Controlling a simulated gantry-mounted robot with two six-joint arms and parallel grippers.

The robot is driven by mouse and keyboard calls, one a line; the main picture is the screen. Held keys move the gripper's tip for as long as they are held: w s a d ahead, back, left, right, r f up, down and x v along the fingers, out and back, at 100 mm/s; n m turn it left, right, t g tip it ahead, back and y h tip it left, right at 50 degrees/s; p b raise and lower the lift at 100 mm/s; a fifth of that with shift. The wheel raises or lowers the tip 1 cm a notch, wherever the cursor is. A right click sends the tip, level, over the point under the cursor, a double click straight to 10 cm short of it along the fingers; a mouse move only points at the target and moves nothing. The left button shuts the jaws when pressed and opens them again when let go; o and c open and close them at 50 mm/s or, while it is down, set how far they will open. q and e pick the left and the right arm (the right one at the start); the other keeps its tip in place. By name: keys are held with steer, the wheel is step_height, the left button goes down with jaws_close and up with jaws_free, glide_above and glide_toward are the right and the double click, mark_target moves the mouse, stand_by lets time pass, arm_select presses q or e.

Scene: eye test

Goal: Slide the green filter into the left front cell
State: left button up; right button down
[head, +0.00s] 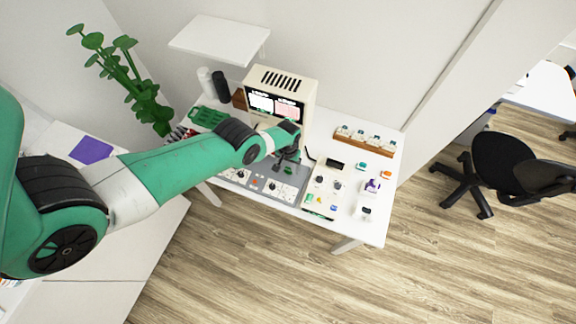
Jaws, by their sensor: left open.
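My left gripper (285,160) is dark and small in the head view. It is open, above the grey panel in front of the cream instrument. A small green spot (288,170) shows just below it; I cannot tell whether this is the green filter. A small teal-green piece (360,167) lies on the right part of the white table, apart from the gripper. A tiny green piece (308,198) sits at the table's front beside yellow and blue ones. I cannot make out the left front cell. My right gripper is not in view.
The cream instrument (294,84) with two lit screens stands behind the gripper. A grey panel (258,184) with knobs lies in front. A wooden rack (378,151), an orange piece (386,174) and a purple-and-white item (372,186) are on the right of the table (391,205).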

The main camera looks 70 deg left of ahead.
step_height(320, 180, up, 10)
steer(key=p, duration=0.9)
